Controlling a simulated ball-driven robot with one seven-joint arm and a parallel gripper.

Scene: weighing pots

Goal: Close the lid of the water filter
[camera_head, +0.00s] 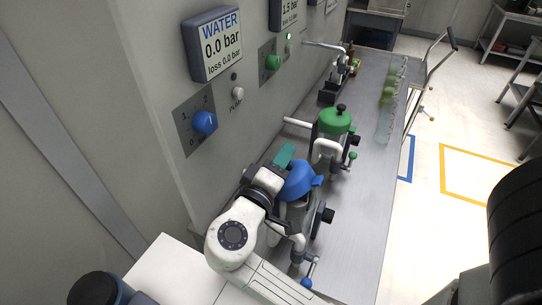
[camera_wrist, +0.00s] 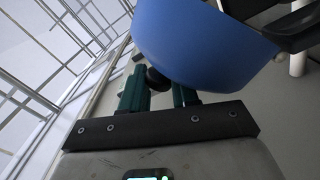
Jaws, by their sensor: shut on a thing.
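The water filter (camera_head: 295,217) is a grey housing with a blue lid (camera_head: 301,181), on the bench in front of me. The lid appears tilted, and I cannot tell how much of its rim touches the housing. In the wrist view the blue lid (camera_wrist: 200,45) fills the upper middle, with its black knob (camera_wrist: 158,79) between the teal fingers. My gripper (camera_head: 284,155) is beside the lid, at its upper left in the head view. It also shows in the wrist view (camera_wrist: 158,92), shut on the knob. The knob is hidden in the head view.
A similar filter with a green lid (camera_head: 335,121) stands farther along the metal bench (camera_head: 362,215). Several green-tinted glass vessels (camera_head: 388,95) line the bench's right edge. The wall at left carries a blue dial (camera_head: 205,122) and a WATER display (camera_head: 217,45) reading 0.0 bar.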

